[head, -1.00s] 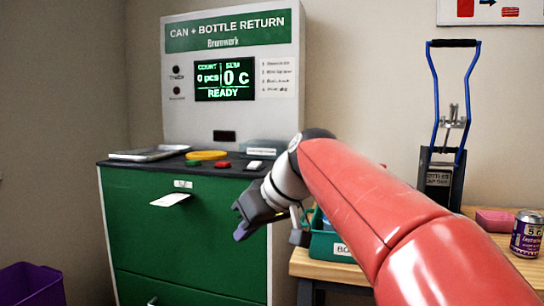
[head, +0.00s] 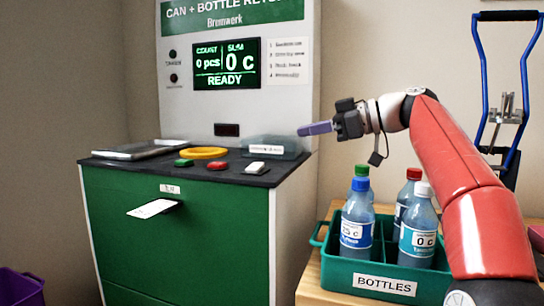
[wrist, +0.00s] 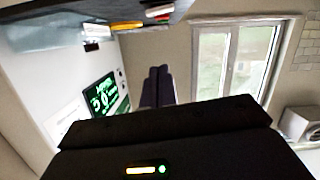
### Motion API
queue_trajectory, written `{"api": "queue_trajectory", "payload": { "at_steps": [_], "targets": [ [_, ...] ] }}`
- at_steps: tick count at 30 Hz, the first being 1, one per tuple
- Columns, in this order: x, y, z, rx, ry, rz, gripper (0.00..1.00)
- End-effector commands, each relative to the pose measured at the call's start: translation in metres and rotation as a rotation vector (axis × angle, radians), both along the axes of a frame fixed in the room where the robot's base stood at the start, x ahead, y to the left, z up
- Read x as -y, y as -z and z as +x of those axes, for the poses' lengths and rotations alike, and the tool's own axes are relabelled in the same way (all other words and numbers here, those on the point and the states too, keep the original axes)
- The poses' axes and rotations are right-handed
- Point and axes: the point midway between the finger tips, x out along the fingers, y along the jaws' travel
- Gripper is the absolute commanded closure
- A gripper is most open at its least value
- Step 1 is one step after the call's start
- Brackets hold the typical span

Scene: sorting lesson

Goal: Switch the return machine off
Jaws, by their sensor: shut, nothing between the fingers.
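The return machine (head: 165,235) is green below and white above. Its screen (head: 227,64) is lit and reads 0 pcs, 0 c and READY; it also shows tilted in the wrist view (wrist: 102,97). On its black top are a green button (head: 184,162), a red button (head: 217,165) and a white switch-like piece (head: 256,168). I cannot tell the white piece's position. My gripper (head: 302,130) is shut and empty, pointing left above the right end of the machine's top, apart from the controls. Its closed fingers also show in the wrist view (wrist: 158,85).
A yellow ring (head: 204,153), a metal tray (head: 140,150) and a clear bin (head: 275,147) are on the machine's top. A white slip (head: 153,208) sticks out in front. A green crate (head: 335,278) of bottles stands right, below my arm. A blue-handled crusher (head: 480,75) stands behind.

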Motion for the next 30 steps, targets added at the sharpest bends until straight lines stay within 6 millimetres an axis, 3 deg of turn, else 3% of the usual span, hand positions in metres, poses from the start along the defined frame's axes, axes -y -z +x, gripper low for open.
{"api": "queue_trajectory", "payload": {
  "at_steps": [8, 21, 24, 30],
  "targets": [
    [-0.012, 0.003, 0.004, -0.003, -0.002, 0.0, 1.0],
    [-0.092, 0.023, 0.036, -0.005, -0.004, -0.001, 1.0],
    [-0.09, 0.044, 0.039, -0.006, 0.004, -0.003, 1.0],
    [-0.089, 0.061, 0.041, -0.002, 0.003, -0.001, 1.0]
  ]
}}
